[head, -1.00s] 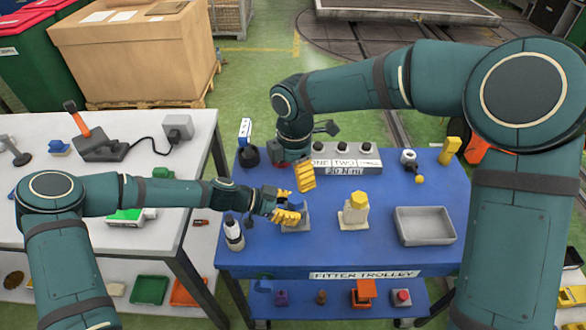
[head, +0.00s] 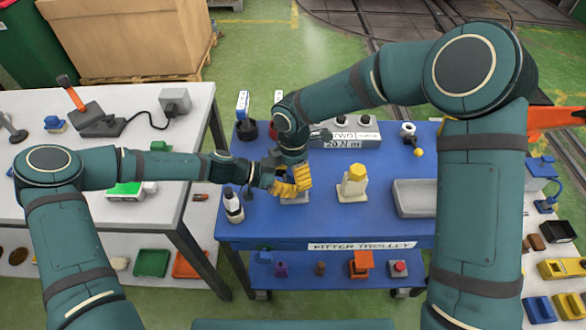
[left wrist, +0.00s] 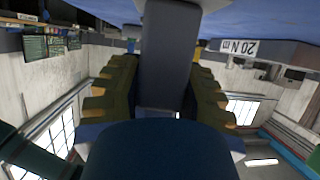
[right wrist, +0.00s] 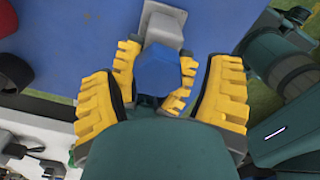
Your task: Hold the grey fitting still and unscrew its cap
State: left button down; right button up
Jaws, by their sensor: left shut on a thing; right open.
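The grey fitting (head: 294,201) stands on the blue trolley top, mostly hidden by my grippers in the head view. In the right wrist view its blue six-sided cap (right wrist: 160,72) sits on the grey body (right wrist: 163,24). My left gripper (head: 285,189) is shut on the grey body from the left; the left wrist view shows the body (left wrist: 166,75) between its yellow fingers. My right gripper (head: 303,178) is above the fitting, pointing down. In the right wrist view its fingers are open, one on each side of the blue cap, with gaps between.
A second fitting with a yellow cap (head: 354,181) stands just to the right. Further right is a grey tray (head: 414,198). A bottle (head: 233,206) stands left of the grippers. A grey box with knobs (head: 350,134) lies behind them.

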pick_arm(q)
jog(key=shift+f, duration=0.15)
pick_arm(e)
jog(key=c, duration=1.3)
pick_arm(q)
jog(key=shift+a, duration=0.1)
pick_arm(e)
jog(key=n, duration=0.5)
jog(key=shift+s, duration=0.1)
jog(key=shift+c, duration=0.2)
jog(key=shift+s+n, duration=0.1)
jog(key=shift+n, duration=0.4)
jog(key=shift+a, duration=0.1)
jog(key=shift+n, duration=0.3)
jog(key=n, duration=0.3)
jog(key=shift+s+n, duration=0.1)
jog(key=shift+n, duration=0.2)
pick_arm(q)
jog(key=shift+d+r, duration=0.2)
pick_arm(e)
jog(key=shift+n, duration=0.9)
grip_shut()
